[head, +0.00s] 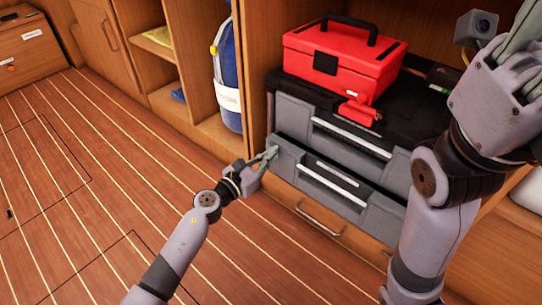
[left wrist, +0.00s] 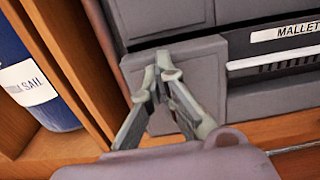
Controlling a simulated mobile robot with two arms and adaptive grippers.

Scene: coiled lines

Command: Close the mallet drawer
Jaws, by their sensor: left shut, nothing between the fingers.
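The mallet drawer (head: 318,190) is the lower grey drawer of a dark tool chest (head: 290,92). It stands out a little past the drawer above (head: 330,135), with a dark gap over its top edge. In the left wrist view its front (left wrist: 205,75) carries a white label reading MALLET (left wrist: 295,30). My left gripper (head: 271,153) is shut and empty at the drawer's left front end. In the left wrist view its fingertips (left wrist: 165,65) lie over that end block; I cannot tell if they touch. My right gripper (head: 520,45) is raised at the upper right, its fingertips partly cut off.
A red toolbox (head: 340,60) and a small red object (head: 360,112) sit on the chest. A wooden drawer with a handle (head: 320,217) is below. The floor (head: 110,170) is clear.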

